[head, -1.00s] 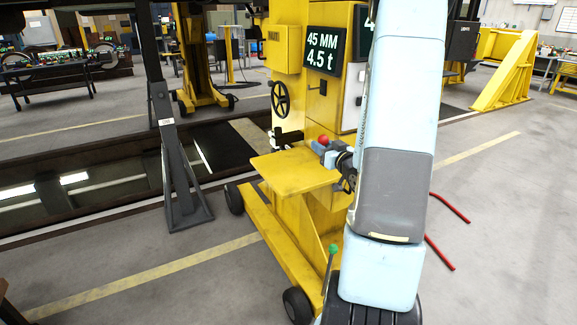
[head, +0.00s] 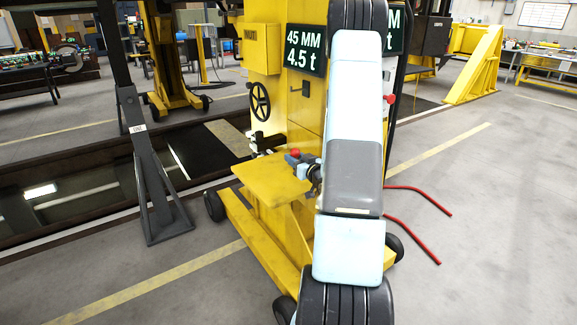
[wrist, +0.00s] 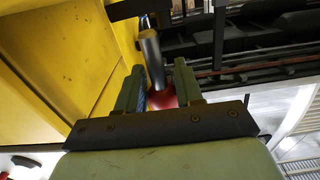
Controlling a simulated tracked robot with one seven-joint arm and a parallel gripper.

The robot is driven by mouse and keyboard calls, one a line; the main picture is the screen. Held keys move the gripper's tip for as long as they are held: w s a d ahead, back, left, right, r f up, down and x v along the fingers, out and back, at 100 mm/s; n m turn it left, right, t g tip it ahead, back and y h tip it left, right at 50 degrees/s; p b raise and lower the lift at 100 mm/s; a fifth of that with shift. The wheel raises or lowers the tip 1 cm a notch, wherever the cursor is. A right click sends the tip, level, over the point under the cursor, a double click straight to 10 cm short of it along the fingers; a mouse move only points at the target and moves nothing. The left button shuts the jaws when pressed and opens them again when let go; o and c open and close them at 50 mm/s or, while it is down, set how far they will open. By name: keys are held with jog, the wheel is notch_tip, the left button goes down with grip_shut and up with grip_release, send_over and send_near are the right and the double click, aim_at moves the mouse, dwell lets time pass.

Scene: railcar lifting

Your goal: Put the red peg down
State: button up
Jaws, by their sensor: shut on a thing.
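The red peg has a red part (head: 294,154) that shows in the head view just above the yellow shelf of the lifting jack. In the wrist view its red part (wrist: 163,98) sits between the fingers, with a grey shaft in front of it. My gripper (wrist: 159,70) is shut on the peg. In the head view my gripper (head: 302,170) is at the shelf's right rear side, partly hidden by my arm.
A grey stand (head: 152,170) is to the left, beside the dark pit. Red hoses (head: 420,225) lie on the floor at right.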

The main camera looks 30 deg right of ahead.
jog(key=shift+w+f, duration=0.25)
notch_tip(320, 180, down, 2)
jog(key=shift+w, duration=0.1)
jog(key=shift+a+f, duration=0.1)
jog(key=shift+f, duration=0.55)
jog(key=shift+a, duration=0.1)
jog(key=shift+w, duration=0.1)
jog(key=o, duration=1.1)
